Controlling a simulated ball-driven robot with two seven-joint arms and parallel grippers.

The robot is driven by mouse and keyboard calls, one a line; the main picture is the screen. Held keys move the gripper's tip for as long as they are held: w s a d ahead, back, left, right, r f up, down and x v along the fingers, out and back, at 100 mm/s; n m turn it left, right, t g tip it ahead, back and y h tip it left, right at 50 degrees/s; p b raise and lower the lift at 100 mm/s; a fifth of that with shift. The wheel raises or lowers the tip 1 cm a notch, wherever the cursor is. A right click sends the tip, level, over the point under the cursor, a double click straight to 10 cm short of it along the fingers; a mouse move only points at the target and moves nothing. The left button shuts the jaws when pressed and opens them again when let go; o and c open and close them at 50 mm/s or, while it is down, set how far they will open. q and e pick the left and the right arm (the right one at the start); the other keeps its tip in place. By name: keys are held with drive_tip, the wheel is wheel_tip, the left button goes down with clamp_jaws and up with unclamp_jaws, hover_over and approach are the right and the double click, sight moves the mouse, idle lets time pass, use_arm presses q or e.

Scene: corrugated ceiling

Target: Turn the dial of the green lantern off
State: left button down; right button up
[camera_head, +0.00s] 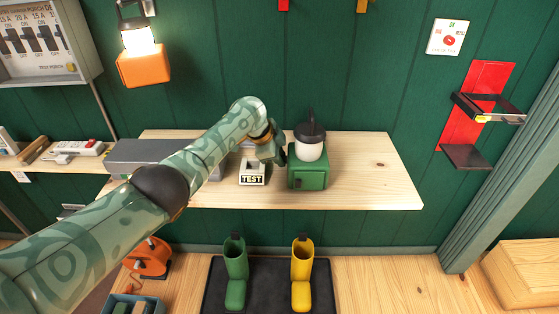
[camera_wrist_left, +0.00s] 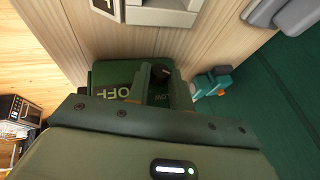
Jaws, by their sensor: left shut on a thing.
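The green lantern (camera_head: 309,178) stands upright on the wooden shelf, with a white globe and a dark cap and handle. My left gripper (camera_head: 276,153) is at its left side. In the left wrist view, the lantern's green side (camera_wrist_left: 103,76) carries the words OFF and LOW. My left gripper (camera_wrist_left: 163,85) is shut there on the dark dial (camera_wrist_left: 160,73), between its two fingers. The fingers hide most of the dial, so I cannot tell where it points. My right gripper is not in view.
A box marked TEST (camera_head: 252,173) stands close left of the lantern, under my left arm. A grey case (camera_head: 150,155) lies farther left. A lit orange lantern (camera_head: 143,66) hangs on the wall. The shelf (camera_head: 370,172) is clear to the right.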

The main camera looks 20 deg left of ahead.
use_arm(q)
drive_tip(key=shift+f+g+b, duration=0.1)
drive_tip(key=shift+g+b, duration=0.2)
drive_tip(key=shift+b, duration=0.1)
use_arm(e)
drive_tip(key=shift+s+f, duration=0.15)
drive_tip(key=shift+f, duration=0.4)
use_arm(q)
drive_tip(key=c, duration=1.2)
unclamp_jaws()
drive_tip(key=shift+c, duration=0.2)
drive_tip(key=shift+r+p, duration=0.35)
drive_tip(key=shift+r, duration=0.15)
drive_tip(key=p+v, duration=1)
drive_tip(key=v, duration=0.5)
drive_tip(key=shift+a, duration=0.3)
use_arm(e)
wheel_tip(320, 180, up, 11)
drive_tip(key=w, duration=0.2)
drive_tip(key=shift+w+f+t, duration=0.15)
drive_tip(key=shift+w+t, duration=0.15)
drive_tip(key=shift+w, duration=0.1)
